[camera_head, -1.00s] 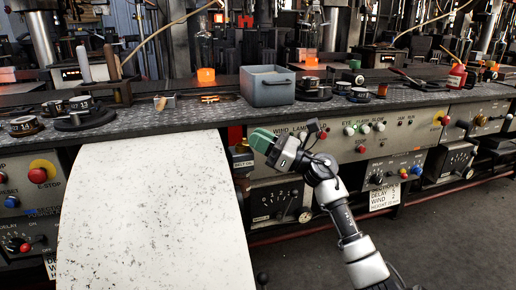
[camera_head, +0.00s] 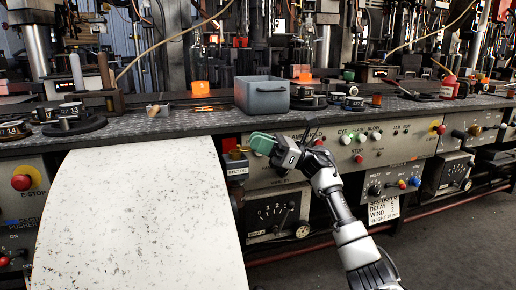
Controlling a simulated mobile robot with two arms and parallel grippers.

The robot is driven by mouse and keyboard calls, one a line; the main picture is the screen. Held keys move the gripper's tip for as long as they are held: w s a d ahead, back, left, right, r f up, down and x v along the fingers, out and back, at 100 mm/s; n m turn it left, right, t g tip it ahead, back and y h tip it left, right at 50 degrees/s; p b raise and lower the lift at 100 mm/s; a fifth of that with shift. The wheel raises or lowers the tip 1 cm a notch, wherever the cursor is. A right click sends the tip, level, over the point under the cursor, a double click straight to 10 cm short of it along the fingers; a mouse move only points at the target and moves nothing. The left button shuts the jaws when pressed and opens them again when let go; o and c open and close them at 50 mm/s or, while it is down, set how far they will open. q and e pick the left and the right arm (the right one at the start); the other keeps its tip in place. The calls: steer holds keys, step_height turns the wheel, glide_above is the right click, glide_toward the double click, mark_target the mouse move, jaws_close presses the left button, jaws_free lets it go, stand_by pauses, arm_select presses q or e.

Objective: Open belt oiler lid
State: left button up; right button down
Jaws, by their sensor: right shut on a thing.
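The belt oiler (camera_head: 237,168) is a small box with a "BELT OIL" label, fixed at the bench front just right of the white sheet. Its brass-coloured lid (camera_head: 236,153) shows at the top. My right gripper (camera_head: 256,145), with green fingertips, comes in from the right and reaches the lid's right side. It is shut on the lid, though the fingers hide the contact. How far the lid is tilted is too small to tell. My left gripper is not in view.
A large white speckled sheet (camera_head: 140,220) slopes down left of the oiler. A control panel with knobs (camera_head: 360,145) and a dial box (camera_head: 275,212) lie behind and below my right arm. A grey bin (camera_head: 262,96) stands on the bench above. Open floor lies at lower right.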

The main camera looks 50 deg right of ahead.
steer(key=shift+w+d+f+n+g+y, duration=0.1)
steer(key=shift+n+g+y, duration=0.25)
steer(key=shift+g, duration=0.15)
steer(key=shift+d+f+n+g+y, duration=0.1)
steer(key=shift+n+g+y, duration=0.2)
steer(key=shift+g, duration=0.2)
steer(key=shift+g+y+b, duration=0.3)
steer(key=shift+g+y, duration=0.05)
steer(key=shift+g, duration=0.15)
steer(key=c, duration=1.3)
jaws_free()
steer(key=shift+w, duration=0.1)
steer(key=shift+r, duration=0.1)
steer(key=shift+d, duration=0.15)
steer(key=p+v, duration=0.1)
steer(key=v, duration=0.9)
steer(key=shift+s+d+f, duration=0.2)
steer(key=shift+s+f, duration=0.05)
steer(key=shift+f, duration=0.05)
